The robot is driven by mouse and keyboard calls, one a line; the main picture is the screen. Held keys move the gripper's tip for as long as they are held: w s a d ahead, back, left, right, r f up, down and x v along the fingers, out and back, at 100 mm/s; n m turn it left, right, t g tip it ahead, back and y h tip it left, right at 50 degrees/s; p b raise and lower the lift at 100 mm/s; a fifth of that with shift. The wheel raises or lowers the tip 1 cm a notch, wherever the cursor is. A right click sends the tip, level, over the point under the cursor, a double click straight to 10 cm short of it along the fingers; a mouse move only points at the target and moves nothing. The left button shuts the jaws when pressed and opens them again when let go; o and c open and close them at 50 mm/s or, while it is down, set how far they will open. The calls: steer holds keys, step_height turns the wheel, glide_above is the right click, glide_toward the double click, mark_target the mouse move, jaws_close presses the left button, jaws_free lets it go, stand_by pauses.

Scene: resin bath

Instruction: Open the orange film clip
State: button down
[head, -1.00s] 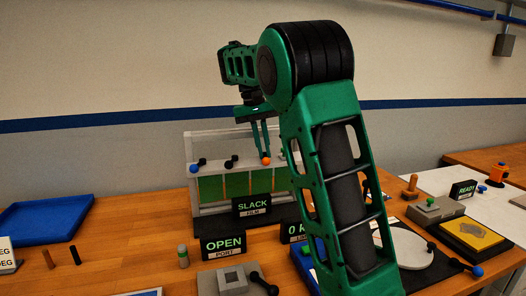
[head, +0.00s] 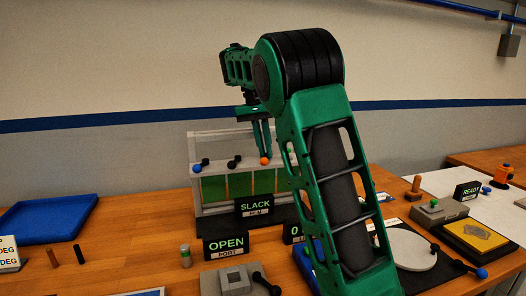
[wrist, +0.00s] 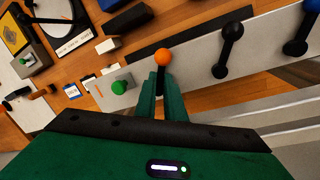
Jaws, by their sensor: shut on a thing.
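The orange film clip shows as an orange ball end (head: 264,161) on the top front of a pale frame (head: 208,142) with green film panels. In the wrist view its orange ball (wrist: 163,57) sticks out just past my fingertips, with a dark stem running down between them. My gripper (head: 262,148) comes down from above and is shut on the clip's stem; it also shows in the wrist view (wrist: 160,84). The fingers hide most of the stem. A sign (head: 254,207) below the frame reads SLACK FILM.
Black clips (head: 235,162) and a blue-ended clip (head: 195,167) sit along the same rail, left of the orange one. A green-topped post (wrist: 120,87) is close to my fingers in the wrist view. A blue tray (head: 45,216) lies at far left.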

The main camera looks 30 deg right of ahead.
steer(key=c, duration=1.8)
jaws_free()
steer(key=shift+w+a, duration=0.1)
steer(key=shift+c, duration=0.2)
steer(key=shift+r, duration=0.15)
step_height(320, 180, up, 7)
steer(key=w, duration=0.1)
steer(key=shift+w+a, duration=0.15)
steer(key=shift+a, duration=0.3)
